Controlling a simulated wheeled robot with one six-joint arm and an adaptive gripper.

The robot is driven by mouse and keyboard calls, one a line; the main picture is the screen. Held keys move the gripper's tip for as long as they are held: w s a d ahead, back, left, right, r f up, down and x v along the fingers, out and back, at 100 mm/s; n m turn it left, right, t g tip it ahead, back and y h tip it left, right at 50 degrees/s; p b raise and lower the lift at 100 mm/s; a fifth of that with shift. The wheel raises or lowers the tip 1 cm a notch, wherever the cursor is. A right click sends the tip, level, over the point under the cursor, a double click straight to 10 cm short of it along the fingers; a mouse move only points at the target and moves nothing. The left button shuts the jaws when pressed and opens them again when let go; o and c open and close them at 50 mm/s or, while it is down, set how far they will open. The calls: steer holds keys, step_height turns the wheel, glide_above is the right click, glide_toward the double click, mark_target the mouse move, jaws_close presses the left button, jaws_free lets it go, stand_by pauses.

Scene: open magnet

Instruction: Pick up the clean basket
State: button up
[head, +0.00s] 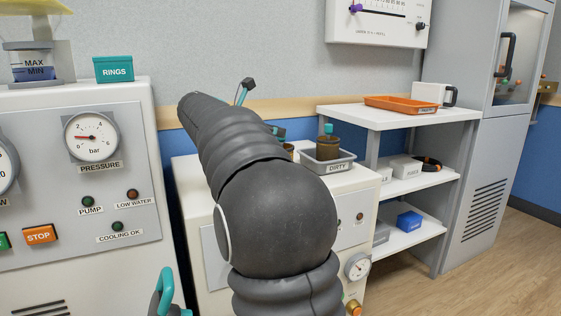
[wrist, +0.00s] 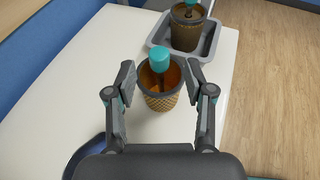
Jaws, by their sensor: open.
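A golden mesh basket (wrist: 161,102) with a teal knob on top stands upright on the white top in the wrist view. It looks like the clean basket. My gripper (wrist: 159,78) is open, with one finger to each side of this basket; I cannot tell whether either touches it. In the head view my arm hides nearly all of this basket and most of the gripper. A second, darker brown basket (head: 328,148) with a teal knob stands in a grey tray (head: 335,168) labelled DIRTY; it also shows in the wrist view (wrist: 186,30).
The grey tray is just beyond the golden basket. A white shelf (head: 395,118) with an orange tray (head: 400,104) stands to the right, beside a grey cabinet (head: 482,130). A control panel (head: 75,185) stands at the left.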

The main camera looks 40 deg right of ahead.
steer(key=x, duration=0.5)
steer(key=shift+r+b, duration=0.1)
steer(key=shift+b, duration=0.25)
jaws_close()
